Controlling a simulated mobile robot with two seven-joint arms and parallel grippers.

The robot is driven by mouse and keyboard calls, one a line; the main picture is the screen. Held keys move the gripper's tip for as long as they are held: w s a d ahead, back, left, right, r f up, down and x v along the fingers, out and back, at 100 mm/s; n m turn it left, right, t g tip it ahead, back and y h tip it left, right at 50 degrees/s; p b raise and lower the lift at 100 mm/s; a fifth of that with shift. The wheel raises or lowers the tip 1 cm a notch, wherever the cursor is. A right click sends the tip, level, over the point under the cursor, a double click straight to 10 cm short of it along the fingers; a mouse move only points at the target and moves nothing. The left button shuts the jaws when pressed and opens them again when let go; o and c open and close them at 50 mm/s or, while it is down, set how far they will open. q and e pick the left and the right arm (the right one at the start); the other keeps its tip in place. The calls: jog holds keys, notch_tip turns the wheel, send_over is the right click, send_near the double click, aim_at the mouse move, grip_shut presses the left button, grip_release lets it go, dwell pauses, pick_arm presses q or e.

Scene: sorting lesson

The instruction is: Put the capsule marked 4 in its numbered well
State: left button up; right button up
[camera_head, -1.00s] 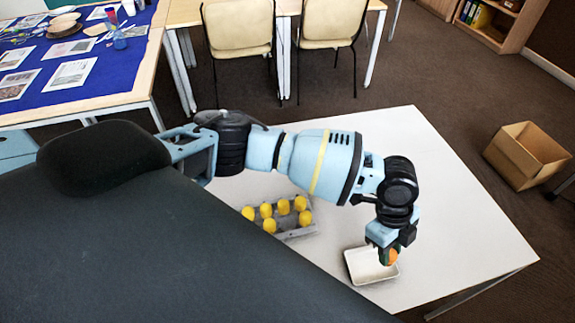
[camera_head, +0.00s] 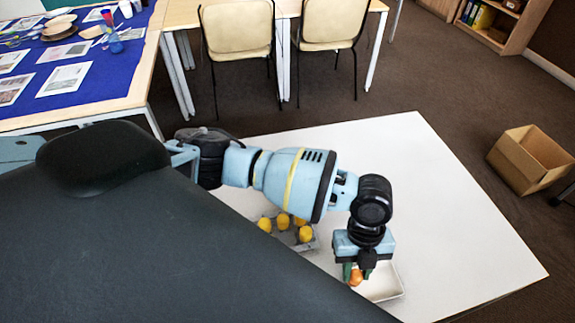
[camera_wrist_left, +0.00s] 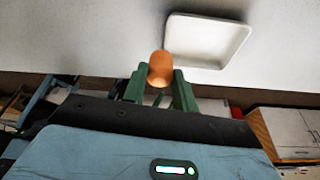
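An orange capsule (camera_head: 356,277) is between the fingers of my left gripper (camera_head: 357,272), which is shut on it. The capsule (camera_wrist_left: 161,69) also shows in the left wrist view, held between the green fingertips (camera_wrist_left: 160,82); no number can be read on it. A grey tray of wells (camera_head: 306,245) holds several yellow capsules (camera_head: 283,221), partly hidden by my arm and dark body. No well numbers can be made out. My right gripper is not in view.
A shallow white tray (camera_head: 393,291) lies on the white table (camera_head: 440,220), beside and partly behind my left gripper. It looks empty in the left wrist view (camera_wrist_left: 207,42). The table's right part is clear. A cardboard box (camera_head: 528,160) stands on the floor at right.

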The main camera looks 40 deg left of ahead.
pick_arm(q)
jog(key=s+a+m+y, duration=0.3)
jog(key=s+a+m, duration=0.6)
jog(key=s+m, duration=0.3)
jog(key=m, duration=0.2)
send_over(290, 232)
jog(key=s+d, duration=0.1)
jog(key=s, duration=0.1)
jog(key=shift+w+f+y, duration=0.2)
jog(key=shift+f+y, duration=0.2)
jog(key=shift+f, duration=2)
jog(key=shift+f, duration=0.1)
jog(key=shift+o, duration=1.6)
